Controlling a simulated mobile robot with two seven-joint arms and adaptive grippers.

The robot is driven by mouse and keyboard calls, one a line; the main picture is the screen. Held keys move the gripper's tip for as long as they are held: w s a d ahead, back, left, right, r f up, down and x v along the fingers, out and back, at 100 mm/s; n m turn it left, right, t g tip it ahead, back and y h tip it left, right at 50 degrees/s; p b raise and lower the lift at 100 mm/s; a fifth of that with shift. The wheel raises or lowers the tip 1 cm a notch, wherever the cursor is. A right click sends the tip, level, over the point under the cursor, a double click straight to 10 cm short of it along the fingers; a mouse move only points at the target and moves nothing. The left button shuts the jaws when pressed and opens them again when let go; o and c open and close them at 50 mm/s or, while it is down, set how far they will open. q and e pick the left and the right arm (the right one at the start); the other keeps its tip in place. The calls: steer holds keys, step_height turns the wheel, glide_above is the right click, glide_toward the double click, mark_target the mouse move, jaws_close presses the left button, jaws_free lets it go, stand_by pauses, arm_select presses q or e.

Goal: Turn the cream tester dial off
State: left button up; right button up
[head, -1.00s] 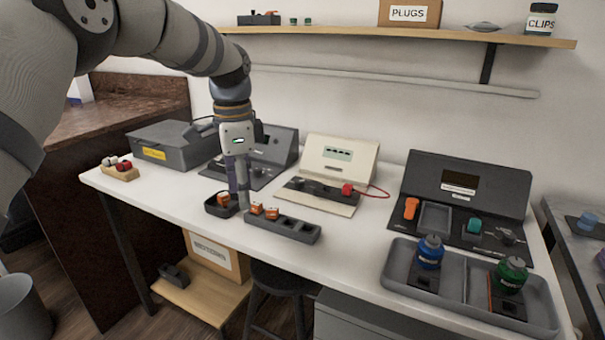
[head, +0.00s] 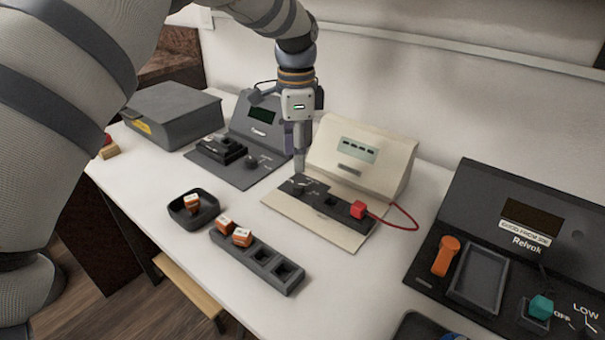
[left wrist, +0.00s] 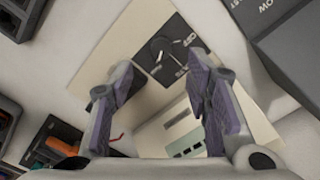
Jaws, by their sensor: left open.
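The cream tester (head: 372,160) stands at the back middle of the white table. Its black dial (head: 299,187) is at the left end of the dark control strip, and it also shows in the left wrist view (left wrist: 163,46) with an OFF label beside it. Which mark the dial points to is too small to tell. My left gripper (head: 299,168) points down just above the dial. In the left wrist view its fingers (left wrist: 161,92) are spread apart with nothing between them, the dial beyond their tips. My right gripper is not in view.
A red plug (head: 358,209) with a red cable sits at the strip's right end. A dark tester (head: 262,115) stands close left, a Relvok unit (head: 519,232) at right. A slotted block (head: 262,265) and a small black tray (head: 178,209) lie in front.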

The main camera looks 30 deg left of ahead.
mark_target(298, 184)
arm_select(q)
step_height(298, 184, down, 7)
steer(key=shift+w+f, duration=0.1)
steer(key=shift+f, duration=0.05)
steer(key=shift+c, duration=0.5)
jaws_close()
